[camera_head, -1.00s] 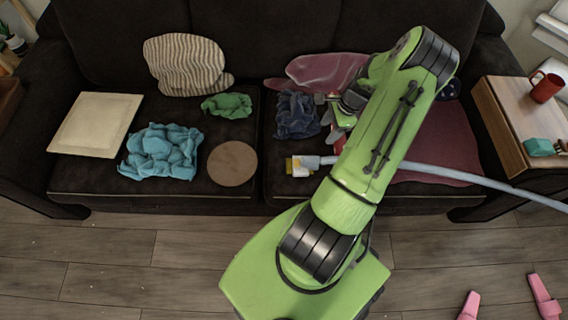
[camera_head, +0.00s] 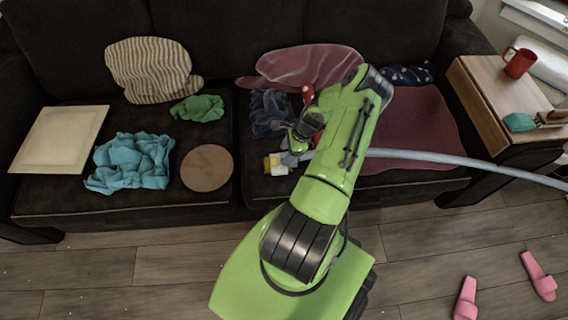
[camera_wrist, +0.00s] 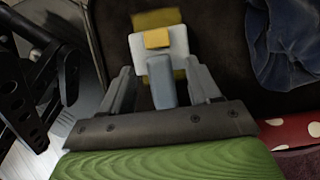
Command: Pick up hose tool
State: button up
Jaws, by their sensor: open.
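The hose tool has a white and yellow head (camera_head: 276,163) on the front of the sofa seat, with a long pale grey hose (camera_head: 460,159) running right past the side table. In the wrist view its white head with yellow parts (camera_wrist: 158,42) lies just beyond my fingertips, and its grey neck (camera_wrist: 161,82) lies between my two fingers. My gripper (camera_head: 296,150) is open, low over the tool's neck; it also shows in the wrist view (camera_wrist: 160,78). A gap shows on both sides of the neck. My arm hides part of the hose.
A dark blue cloth (camera_head: 270,113) lies close behind the tool. A red white-dotted item (camera_wrist: 292,131) is beside my gripper. A round brown disc (camera_head: 207,168) and a blue towel (camera_head: 132,160) lie left. A wooden side table (camera_head: 500,95) stands right.

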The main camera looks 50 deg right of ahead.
jog(key=b+x, duration=0.1)
jog(key=x, duration=0.2)
jog(key=shift+f, duration=0.1)
grip_shut()
notch_tip(320, 180, up, 10)
jog(key=p, duration=0.4)
jog(key=shift+p, duration=0.3)
jog(key=c, duration=0.5)
grip_release()
jog(key=shift+c, duration=0.2)
jog(key=c, duration=0.4)
notch_tip(320, 180, up, 10)
jog(key=p, duration=0.8)
send_over(285, 155)
jog(key=shift+w+f, duration=0.2)
jog(key=shift+f, duration=0.15)
jog(key=shift+a, duration=0.1)
